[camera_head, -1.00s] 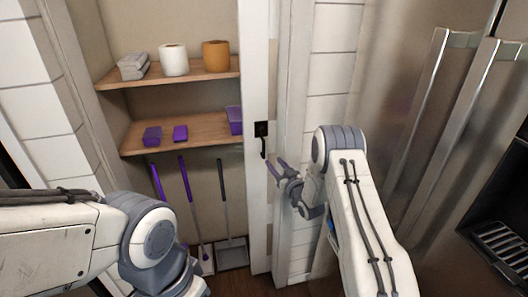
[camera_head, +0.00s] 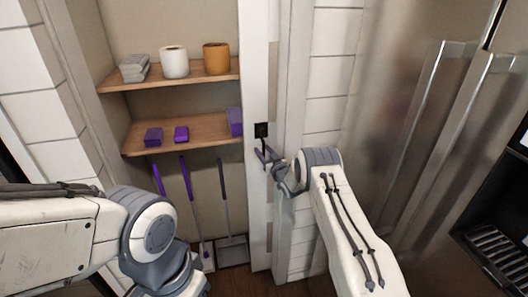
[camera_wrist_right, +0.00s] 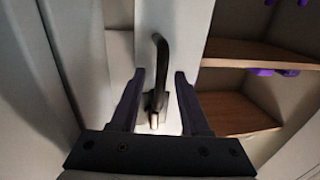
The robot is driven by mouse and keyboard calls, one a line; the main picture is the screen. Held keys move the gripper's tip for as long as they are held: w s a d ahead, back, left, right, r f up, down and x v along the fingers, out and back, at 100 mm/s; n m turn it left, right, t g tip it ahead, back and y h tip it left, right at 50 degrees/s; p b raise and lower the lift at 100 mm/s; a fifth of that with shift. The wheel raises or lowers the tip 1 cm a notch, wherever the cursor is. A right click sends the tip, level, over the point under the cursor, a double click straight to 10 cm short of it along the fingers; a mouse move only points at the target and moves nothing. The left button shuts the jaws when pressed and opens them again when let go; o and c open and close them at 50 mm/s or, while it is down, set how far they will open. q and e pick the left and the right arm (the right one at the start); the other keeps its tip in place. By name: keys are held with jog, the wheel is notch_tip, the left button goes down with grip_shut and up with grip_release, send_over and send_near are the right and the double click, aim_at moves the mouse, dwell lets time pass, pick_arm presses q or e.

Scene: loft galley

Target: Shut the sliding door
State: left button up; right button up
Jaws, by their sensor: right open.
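The sliding door (camera_head: 256,205) is a narrow white panel at the right side of the closet opening, and the closet stands open. Its black handle (camera_head: 261,130) is partly hidden by my right gripper (camera_head: 264,158) in the head view. In the right wrist view, the handle (camera_wrist_right: 162,60) runs upright between the two fingertips of my right gripper (camera_wrist_right: 159,75). The jaws are open, with a gap to the handle on both sides. I cannot tell how deep the handle sits between them. My left arm shows at lower left, but its gripper is out of view.
Inside the closet are an upper shelf (camera_head: 170,78) with rolls and folded cloths and a lower shelf (camera_head: 180,134) with purple items. A broom and a dustpan (camera_head: 233,250) stand below. A steel fridge (camera_head: 400,130) is on the right, near my right arm.

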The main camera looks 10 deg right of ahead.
jog(key=shift+c, duration=0.3)
grip_shut()
dwell(1.1)
